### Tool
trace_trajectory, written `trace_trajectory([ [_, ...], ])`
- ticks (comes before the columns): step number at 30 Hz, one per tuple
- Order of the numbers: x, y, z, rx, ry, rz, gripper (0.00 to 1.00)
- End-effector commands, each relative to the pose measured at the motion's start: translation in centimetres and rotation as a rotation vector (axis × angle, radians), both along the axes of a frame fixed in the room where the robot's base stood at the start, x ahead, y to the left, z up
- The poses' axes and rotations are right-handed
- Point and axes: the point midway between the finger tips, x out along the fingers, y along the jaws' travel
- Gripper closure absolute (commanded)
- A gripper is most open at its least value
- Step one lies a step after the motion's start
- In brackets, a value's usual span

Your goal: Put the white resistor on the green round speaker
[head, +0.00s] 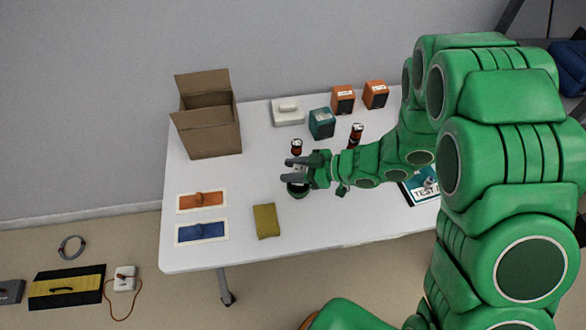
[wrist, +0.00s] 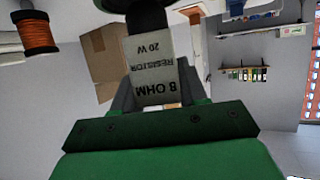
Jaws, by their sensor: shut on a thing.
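My gripper (head: 291,170) reaches left over the middle of the white table. In the wrist view, my gripper (wrist: 152,88) is shut on the white resistor (wrist: 155,65), a pale block marked "8 OHM RESISTOR 20 W". In the head view I cannot clearly make out the resistor between the fingers. A dark green round thing (head: 298,191), seemingly the green round speaker, sits on the table just below my fingers and is partly hidden by them. A dark rounded shape (wrist: 147,18) shows right by the resistor's far end in the wrist view; I cannot tell whether they touch.
A teal box speaker (head: 321,124), two orange box speakers and a white device (head: 288,112) stand at the back. Copper coils (head: 296,147) stand near my gripper. An open cardboard box (head: 210,130) is at back left. Orange and blue pads and a yellow-green cloth (head: 266,221) lie front left.

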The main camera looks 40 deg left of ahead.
Motion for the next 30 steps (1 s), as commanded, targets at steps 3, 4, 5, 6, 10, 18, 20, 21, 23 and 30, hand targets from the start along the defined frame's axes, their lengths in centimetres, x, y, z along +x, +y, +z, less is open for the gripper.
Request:
trace_trajectory([
  [3, 0.01, 0.01, 0.03, 0.0, -0.001, 0.0, 0.9],
  [4, 0.01, 0.01, 0.04, 0.0, -0.001, 0.0, 0.9],
  [5, 0.01, 0.01, 0.04, 0.0, -0.001, 0.0, 0.9],
  [6, 0.01, 0.0, 0.02, 0.0, -0.001, 0.0, 0.9],
  [10, 0.01, 0.0, -0.27, -0.001, -0.001, 0.0, 0.9],
  [18, 0.01, 0.0, -0.22, -0.001, -0.001, 0.0, 0.32],
  [20, 0.01, 0.0, -0.22, -0.001, -0.001, 0.0, 0.32],
  [21, 0.01, 0.0, -0.22, -0.001, -0.001, 0.0, 0.32],
  [23, 0.01, 0.0, -0.22, -0.001, -0.001, 0.0, 0.32],
  [30, 0.3, -0.64, 0.34, 0.0, -0.002, 0.0, 0.32],
])
